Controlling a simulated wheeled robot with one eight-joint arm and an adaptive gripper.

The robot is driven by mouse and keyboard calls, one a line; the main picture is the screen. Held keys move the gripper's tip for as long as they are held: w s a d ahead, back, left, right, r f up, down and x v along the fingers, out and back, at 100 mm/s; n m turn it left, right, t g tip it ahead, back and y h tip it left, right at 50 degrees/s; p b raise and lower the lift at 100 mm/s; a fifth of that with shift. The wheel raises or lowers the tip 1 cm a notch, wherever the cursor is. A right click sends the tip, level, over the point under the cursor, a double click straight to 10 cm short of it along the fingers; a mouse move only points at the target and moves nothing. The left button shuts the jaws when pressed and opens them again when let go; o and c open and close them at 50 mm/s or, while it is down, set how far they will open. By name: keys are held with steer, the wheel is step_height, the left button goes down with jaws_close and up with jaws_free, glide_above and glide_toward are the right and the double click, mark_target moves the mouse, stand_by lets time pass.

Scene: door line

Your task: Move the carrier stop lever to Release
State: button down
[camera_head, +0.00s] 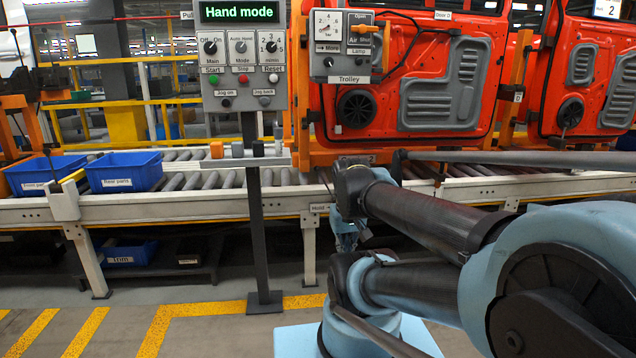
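A white label reading Hold (318,207) sits on the front rail of the roller conveyor (190,208), just left of my arm. The carrier stop lever itself cannot be made out; my arm covers the rail to the right of this label. No Release label is readable. The end of my arm, with what looks like my gripper (347,238), is at and just below the rail, right of the Hold label. It is small and partly covered by my own arm links. Its fingers, and any contact with the lever, cannot be made out.
A control post (243,62) showing Hand mode stands left of my arm. A Trolley panel (342,46) hangs before an orange door (425,75). Blue bins (124,172) stand on the conveyor's left. Floor with yellow stripes (165,325) is clear at lower left.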

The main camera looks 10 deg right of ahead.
steer(key=w+d+r+n+t+h, duration=0.3)
steer(key=w+r, duration=0.4)
steer(key=w, duration=0.7)
steer(key=w+d+r+n+t, duration=0.2)
steer(key=w+d+r+t, duration=0.35)
steer(key=w, duration=0.85)
steer(key=w+d+r+n+t+h, duration=0.25)
steer(key=w+r+t, duration=0.35)
steer(key=w, duration=0.8)
steer(key=w+a+f+n+t+y, duration=0.1)
steer(key=w+a+f+n+y, duration=0.1)
steer(key=w+a+n+y, duration=0.25)
steer(key=w+a+f+n+y, duration=0.1)
steer(key=w+f+n+y, duration=0.15)
steer(key=w+n, duration=0.4)
steer(key=w+a+f+n+g+y, duration=0.1)
steer(key=a+f+n+g+y, duration=0.1)
steer(key=f, duration=0.5)
steer(key=w+a+f+n+g+y, duration=0.1)
steer(key=f+n+y, duration=0.3)
steer(key=f, duration=0.4)
steer(key=shift+w+a+n+g, duration=0.35)
steer(key=shift+w+a+n, duration=0.2)
steer(key=shift+a+n, duration=0.25)
